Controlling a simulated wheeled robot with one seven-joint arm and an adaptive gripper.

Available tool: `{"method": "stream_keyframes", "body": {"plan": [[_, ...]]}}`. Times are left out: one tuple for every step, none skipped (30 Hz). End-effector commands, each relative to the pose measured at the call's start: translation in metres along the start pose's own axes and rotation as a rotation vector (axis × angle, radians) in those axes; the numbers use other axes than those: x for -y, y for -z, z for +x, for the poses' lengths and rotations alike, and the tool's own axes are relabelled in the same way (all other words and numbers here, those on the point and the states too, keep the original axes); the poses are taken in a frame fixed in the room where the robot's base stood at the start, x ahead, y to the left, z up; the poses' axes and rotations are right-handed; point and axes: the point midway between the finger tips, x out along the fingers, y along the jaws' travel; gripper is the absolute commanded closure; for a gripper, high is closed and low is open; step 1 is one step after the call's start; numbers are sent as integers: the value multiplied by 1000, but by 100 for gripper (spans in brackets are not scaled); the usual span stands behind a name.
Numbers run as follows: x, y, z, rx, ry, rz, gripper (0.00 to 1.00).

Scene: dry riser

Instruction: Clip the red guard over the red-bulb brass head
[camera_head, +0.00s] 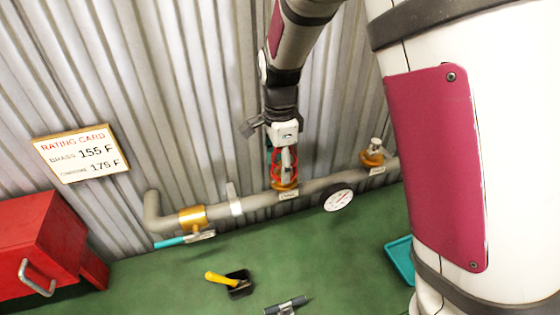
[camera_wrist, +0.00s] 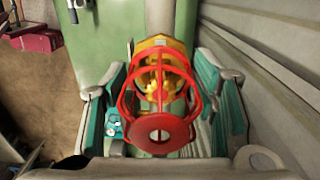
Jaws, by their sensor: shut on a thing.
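In the head view the guard (camera_head: 273,172) hangs below my gripper (camera_head: 283,152), at the brass head's place on the pipe. The brass head (camera_wrist: 158,80) shows through the cage bars in the wrist view, lined up with them. Its brass base (camera_head: 285,187) sits on the pipe just below the guard.
A grey pipe (camera_head: 258,201) runs along the corrugated wall. A second head (camera_head: 373,154) stands to the right, and a gauge (camera_head: 338,198) lies between. A teal-handled valve (camera_head: 192,217) is left. A rating card (camera_head: 81,154) hangs above a red cabinet (camera_head: 35,240). Tools lie on the green floor.

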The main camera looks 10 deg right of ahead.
Motion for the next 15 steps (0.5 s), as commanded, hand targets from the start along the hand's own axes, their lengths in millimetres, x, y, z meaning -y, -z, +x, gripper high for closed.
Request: {"method": "stream_keyframes", "body": {"plan": [[0,0,1,0,0,0,74],[0,0,2,0,0,0,74],[0,0,3,0,0,0,74],[0,0,4,0,0,0,74],[0,0,4,0,1,0,74],[0,0,5,0,1,0,74],[0,0,6,0,1,0,74],[0,0,6,0,1,0,74],[0,0,7,0,1,0,74],[0,0,8,0,1,0,74],[0,0,8,0,1,0,74],[0,0,9,0,1,-1,74],[0,0,10,0,1,-1,74],[0,0,11,0,1,-1,74],[0,0,12,0,0,-1,74]]}}
